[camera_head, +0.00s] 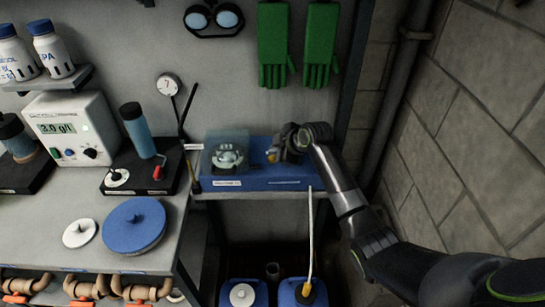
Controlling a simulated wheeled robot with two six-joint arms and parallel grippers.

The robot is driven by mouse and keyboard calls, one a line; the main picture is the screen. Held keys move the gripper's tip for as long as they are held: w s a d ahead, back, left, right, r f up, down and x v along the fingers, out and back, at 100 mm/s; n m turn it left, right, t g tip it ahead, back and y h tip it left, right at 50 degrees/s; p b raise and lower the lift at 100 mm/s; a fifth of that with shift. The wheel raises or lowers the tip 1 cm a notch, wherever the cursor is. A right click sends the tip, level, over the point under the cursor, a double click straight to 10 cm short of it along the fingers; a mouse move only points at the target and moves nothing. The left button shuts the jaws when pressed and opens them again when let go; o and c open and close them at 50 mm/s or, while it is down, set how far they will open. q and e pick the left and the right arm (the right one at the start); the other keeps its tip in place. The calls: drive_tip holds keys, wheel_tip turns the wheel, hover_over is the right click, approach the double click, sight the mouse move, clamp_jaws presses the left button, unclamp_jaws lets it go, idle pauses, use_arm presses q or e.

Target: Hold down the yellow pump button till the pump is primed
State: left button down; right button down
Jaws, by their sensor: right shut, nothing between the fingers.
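The pump is a blue box (255,183) on a shelf, with a clear cover (227,152) over a pale pump head on its left part. The yellow button (272,156) shows as a small patch at the left side of my right gripper (276,153). The right gripper is shut and empty, pointing down over the right part of the pump. I cannot tell whether it touches the button or whether the button is pressed. My left gripper is not in view.
A bench on the left holds a meter with a display (70,128), a blue cylinder (138,131) on a black stand, and a blue lid (134,226). Blue canisters (303,293) stand below the pump. Green gloves (320,45) hang above. A stone wall (470,110) bounds the right.

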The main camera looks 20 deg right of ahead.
drive_tip(key=shift+r+p, duration=2.3)
drive_tip(key=shift+r, duration=0.3)
drive_tip(key=shift+f, duration=0.1)
drive_tip(key=shift+f, duration=0.1)
